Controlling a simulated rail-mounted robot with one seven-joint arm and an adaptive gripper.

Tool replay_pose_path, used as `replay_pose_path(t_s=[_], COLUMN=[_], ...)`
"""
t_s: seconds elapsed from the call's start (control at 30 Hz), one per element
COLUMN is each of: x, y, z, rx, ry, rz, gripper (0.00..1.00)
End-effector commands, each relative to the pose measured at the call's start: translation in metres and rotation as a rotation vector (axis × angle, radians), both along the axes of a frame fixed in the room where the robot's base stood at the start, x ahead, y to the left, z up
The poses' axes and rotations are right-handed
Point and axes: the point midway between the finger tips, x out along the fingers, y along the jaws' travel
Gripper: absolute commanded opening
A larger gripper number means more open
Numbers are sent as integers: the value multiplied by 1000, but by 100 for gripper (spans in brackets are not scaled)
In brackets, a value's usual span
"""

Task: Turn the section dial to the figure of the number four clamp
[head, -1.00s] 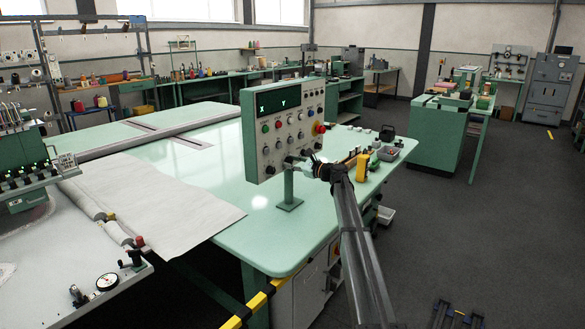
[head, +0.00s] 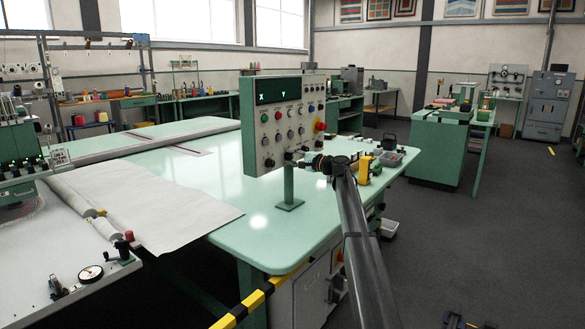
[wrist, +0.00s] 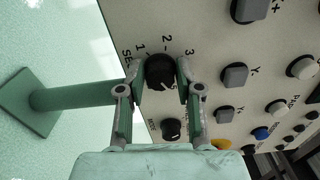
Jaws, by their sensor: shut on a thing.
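The control panel (head: 283,118) stands on a post on the green table, with a lit X Y display at its top. In the wrist view the black round section dial (wrist: 160,72) sits on the panel's pale face, with the figures 1, 2 and 3 around its upper side. My gripper (wrist: 160,80) has one finger on each side of the dial and is shut on it. The fingers cover some of the dial's markings, and I cannot tell which figure it points to. In the head view my gripper (head: 302,160) is at the panel's lower part. I cannot make out a clamp number.
A second black knob (wrist: 171,129) and grey square buttons (wrist: 235,75) are close by on the panel. A yellow object (head: 364,170) and a grey tray (head: 390,158) are on the table (head: 225,215) behind my arm. A gauge (head: 90,273) is at the lower left.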

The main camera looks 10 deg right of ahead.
Motion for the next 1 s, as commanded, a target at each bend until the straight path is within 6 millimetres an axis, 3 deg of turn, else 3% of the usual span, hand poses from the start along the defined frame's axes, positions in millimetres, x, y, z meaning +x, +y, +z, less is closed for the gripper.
replay_pose_path(t_s=[0.5,1.0], x=[2,2], y=[1,1], z=[-4,0], rx=[-316,-445], ry=[-322,-451], rz=[-1,-2], gripper=[0,0])
